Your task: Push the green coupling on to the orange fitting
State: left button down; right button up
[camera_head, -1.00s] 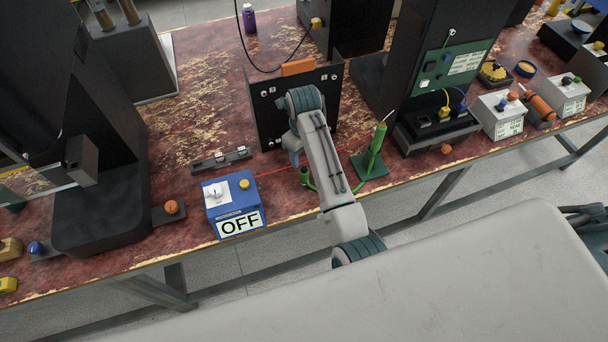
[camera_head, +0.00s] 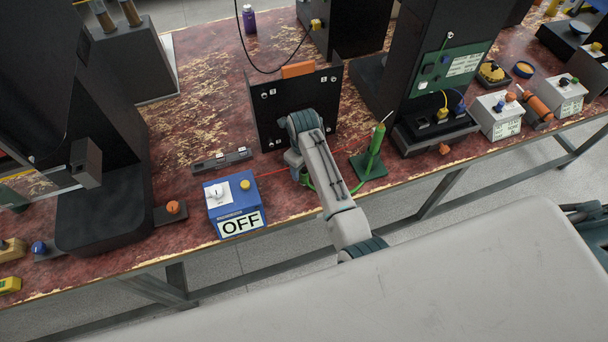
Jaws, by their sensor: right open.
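My right arm comes in from the bottom and crosses in front of a black upright panel (camera_head: 268,125). My right gripper (camera_head: 295,173) points down just in front of the panel, mostly hidden by its own wrist. It is open, at a curved green hose (camera_head: 318,192) beside a green stand (camera_head: 371,168). The green coupling at the hose's end is largely hidden by the gripper, and I cannot tell whether the fingers are around it. An orange block (camera_head: 298,69) sits on the panel's top edge. No orange fitting shows clearly; my arm covers part of the panel. My left gripper is not in view.
A blue box (camera_head: 232,203) marked OFF stands left of the gripper, near the table's front edge. A low grey strip (camera_head: 221,160) lies behind it. A thin red line crosses the worn table. Black machines stand left and right.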

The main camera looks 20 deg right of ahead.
aim_at(304, 175)
jog(key=f, duration=0.1)
jog(key=f+p, duration=0.1)
jog(key=f, duration=0.1)
jog(key=shift+s+f, duration=0.2)
jog(key=shift+f, duration=0.45)
jog(key=c, duration=1)
notch_tip(304, 175, up, 10)
jog(key=shift+b, duration=1.05)
